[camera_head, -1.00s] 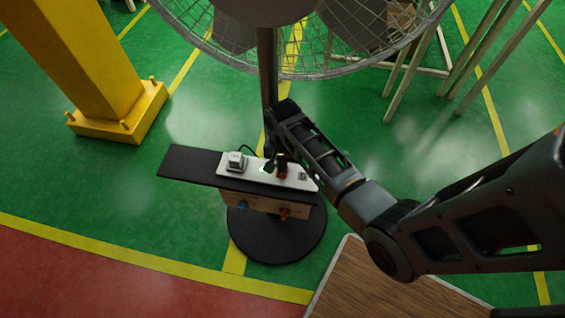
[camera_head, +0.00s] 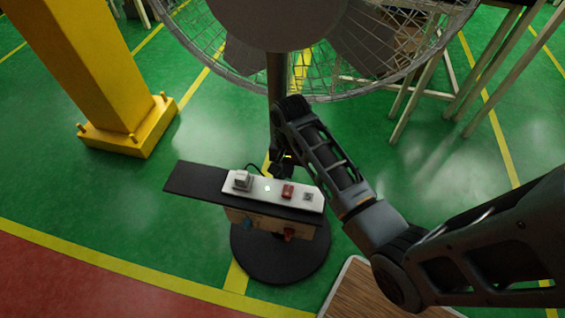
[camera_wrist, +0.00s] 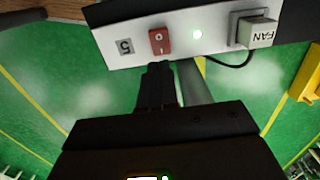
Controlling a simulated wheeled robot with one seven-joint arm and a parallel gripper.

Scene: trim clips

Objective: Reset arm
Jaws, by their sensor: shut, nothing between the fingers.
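My gripper (camera_wrist: 157,82) is shut and empty. In the wrist view its fingertips are just below the red rocker switch (camera_wrist: 161,41) on the white panel. In the head view my gripper (camera_head: 282,162) is behind the panel (camera_head: 260,187), close to the fan's pole, partly hidden by my arm. The red switch (camera_head: 288,190) shows uncovered there.
A large caged fan (camera_head: 330,60) stands above the panel on a pole with a round black base (camera_head: 280,265). A yellow column (camera_head: 95,75) is at the left. A wooden surface (camera_head: 370,295) is at the lower right. Green floor is open around the base.

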